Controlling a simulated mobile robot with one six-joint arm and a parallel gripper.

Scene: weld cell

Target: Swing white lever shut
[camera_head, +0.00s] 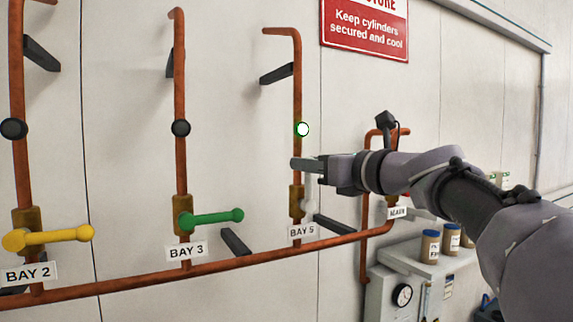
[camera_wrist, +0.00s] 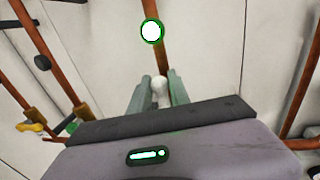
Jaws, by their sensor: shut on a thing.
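The white lever (camera_head: 309,193) is on the brass valve (camera_head: 297,202) above the BAY 5 label (camera_head: 302,231). It appears to stand upward along the copper pipe, partly hidden by my gripper. My gripper (camera_head: 305,164) reaches in from the right and is shut on the lever's upper end. In the wrist view, the lever's rounded white end (camera_wrist: 159,88) sits between my two fingers (camera_wrist: 159,92). A round white indicator with a green rim (camera_head: 302,129) is on the pipe above my gripper and also shows in the wrist view (camera_wrist: 151,31).
A green lever (camera_head: 212,217) at BAY 3 and a yellow lever (camera_head: 48,238) at BAY 2 point right, roughly level. Dark brackets (camera_head: 277,74) stick out from the wall. The ARGON pipe (camera_head: 367,205) and a shelf with jars (camera_head: 430,246) stand right.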

